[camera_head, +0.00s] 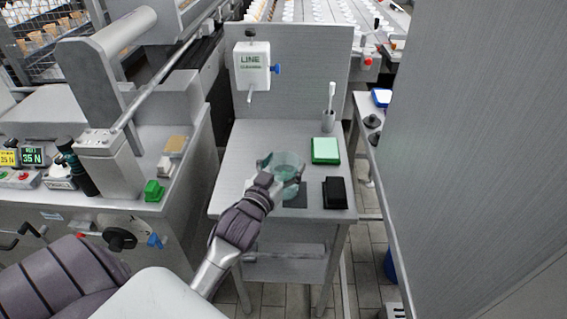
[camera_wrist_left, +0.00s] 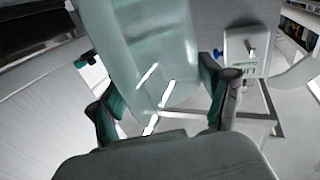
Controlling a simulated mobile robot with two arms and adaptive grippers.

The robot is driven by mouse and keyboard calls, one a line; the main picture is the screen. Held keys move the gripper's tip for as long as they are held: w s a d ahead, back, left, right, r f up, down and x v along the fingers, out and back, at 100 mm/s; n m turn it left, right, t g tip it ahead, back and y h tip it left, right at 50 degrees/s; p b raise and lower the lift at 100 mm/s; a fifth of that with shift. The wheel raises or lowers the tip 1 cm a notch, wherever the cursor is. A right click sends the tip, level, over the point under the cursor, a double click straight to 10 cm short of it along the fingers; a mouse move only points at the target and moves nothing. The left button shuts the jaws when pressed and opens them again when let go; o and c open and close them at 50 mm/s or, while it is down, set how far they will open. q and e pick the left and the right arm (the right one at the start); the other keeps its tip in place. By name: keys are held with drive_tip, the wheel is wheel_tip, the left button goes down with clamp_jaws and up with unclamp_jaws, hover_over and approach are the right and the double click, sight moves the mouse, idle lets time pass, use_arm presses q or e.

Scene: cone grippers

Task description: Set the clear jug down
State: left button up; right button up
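The clear jug (camera_head: 289,160) is a see-through, faintly green vessel above the front part of the small steel table (camera_head: 236,165). My left gripper (camera_head: 277,174) has its fingers around the jug's sides. In the left wrist view the jug (camera_wrist_left: 150,50) fills the space between the two teal-padded fingers of the left gripper (camera_wrist_left: 165,105), one on each side. A dark square mat (camera_head: 299,214) lies on the table just below the jug in the picture. I cannot tell whether the jug's base touches the table. My right gripper is not in view.
A white dispenser marked LINE (camera_head: 251,66) hangs on the back panel.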

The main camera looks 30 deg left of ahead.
use_arm(q)
drive_tip(key=o, duration=0.3)
drive_tip(key=shift+o, duration=0.2)
drive_tip(key=shift+r, duration=0.2)
drive_tip(key=s+d+b, duration=0.1)
drive_tip(key=s+d, duration=0.1)
drive_tip(key=s, duration=1)
drive_tip(key=shift+f, duration=0.1)
